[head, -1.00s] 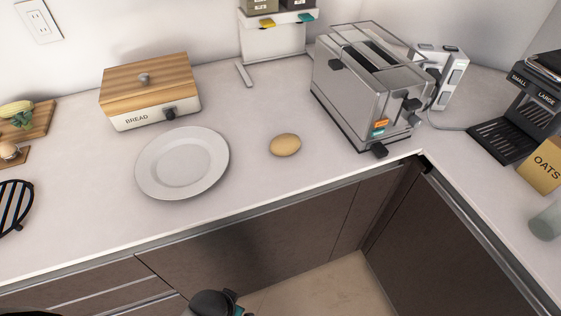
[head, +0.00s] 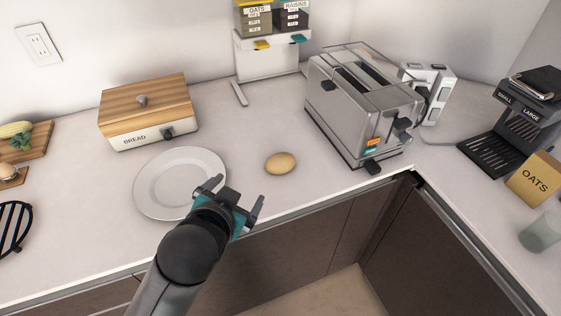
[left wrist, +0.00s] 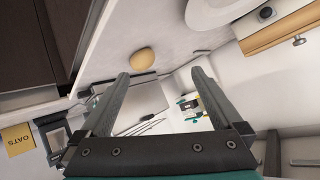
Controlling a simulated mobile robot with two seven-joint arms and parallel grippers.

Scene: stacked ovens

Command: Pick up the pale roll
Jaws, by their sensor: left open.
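The pale roll (head: 280,163) lies on the white counter, between the white plate and the toaster. It also shows in the left wrist view (left wrist: 142,59), beyond the fingertips and near the counter edge. My left gripper (head: 239,193) is open and empty, over the plate's right front side near the counter's front edge. It is to the left and front of the roll, apart from it. In the left wrist view its two fingers (left wrist: 160,75) stand wide apart with nothing between them. My right gripper does not show.
The white plate (head: 160,185) sits left of the roll. A metal toaster (head: 350,115) stands close on the right. A wooden-lidded bread box (head: 148,112) and a dispenser (head: 270,50) are behind. The oats box (head: 535,178) is far right. Counter around the roll is clear.

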